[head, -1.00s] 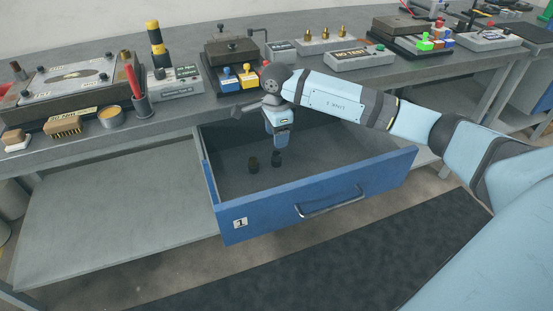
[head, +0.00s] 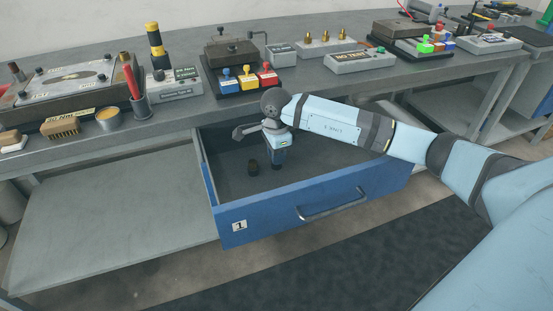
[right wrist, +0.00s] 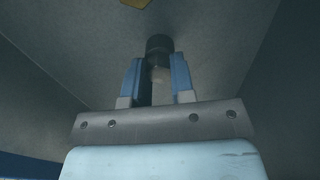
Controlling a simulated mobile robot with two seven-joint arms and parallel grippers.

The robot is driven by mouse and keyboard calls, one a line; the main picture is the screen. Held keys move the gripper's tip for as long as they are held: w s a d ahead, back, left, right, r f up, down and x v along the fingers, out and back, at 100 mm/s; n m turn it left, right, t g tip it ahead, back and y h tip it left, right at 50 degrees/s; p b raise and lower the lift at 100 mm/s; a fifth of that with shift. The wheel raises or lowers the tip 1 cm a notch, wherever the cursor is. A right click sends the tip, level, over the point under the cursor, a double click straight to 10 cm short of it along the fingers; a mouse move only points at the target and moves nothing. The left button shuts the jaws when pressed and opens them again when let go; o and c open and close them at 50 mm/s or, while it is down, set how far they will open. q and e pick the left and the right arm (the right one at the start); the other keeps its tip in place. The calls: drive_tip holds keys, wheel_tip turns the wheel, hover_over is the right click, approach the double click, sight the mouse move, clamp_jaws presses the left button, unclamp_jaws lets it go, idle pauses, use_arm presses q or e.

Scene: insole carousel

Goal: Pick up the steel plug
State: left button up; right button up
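Two small dark plugs stood in the open drawer (head: 232,180). One dark plug (head: 253,168) still shows in the head view, just left of my right gripper (head: 276,170). The other is hidden behind that gripper, which points down low inside the drawer. In the right wrist view the gripper (right wrist: 156,72) has its two blue fingers apart. A dark round-topped plug (right wrist: 158,43) shows just beyond the fingertips, and a paler grey piece (right wrist: 160,74) shows between the fingers. I cannot tell by colour which plug is steel, nor whether the fingers touch anything. My left gripper is out of view.
The drawer's blue front (head: 310,205) with its handle stands near my right arm. The bench top (head: 195,115) above carries a block with coloured pieces (head: 248,78), a "NO TEST" box (head: 358,60) and a cup with a red tool (head: 140,105). The rest of the drawer floor looks clear.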

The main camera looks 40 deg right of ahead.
clamp_jaws()
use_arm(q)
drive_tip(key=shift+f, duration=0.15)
use_arm(e)
drive_tip(key=shift+r, duration=0.1)
drive_tip(key=shift+r, duration=0.2)
wheel_tip(320, 180, up, 4)
drive_tip(key=shift+f+p, duration=0.25)
drive_tip(key=shift+p, duration=0.35)
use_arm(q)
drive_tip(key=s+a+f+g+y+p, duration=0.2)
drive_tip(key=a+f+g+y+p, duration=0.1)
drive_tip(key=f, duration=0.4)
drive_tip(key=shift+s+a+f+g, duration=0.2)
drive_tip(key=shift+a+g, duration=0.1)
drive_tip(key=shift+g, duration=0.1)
use_arm(e)
wheel_tip(320, 180, up, 16)
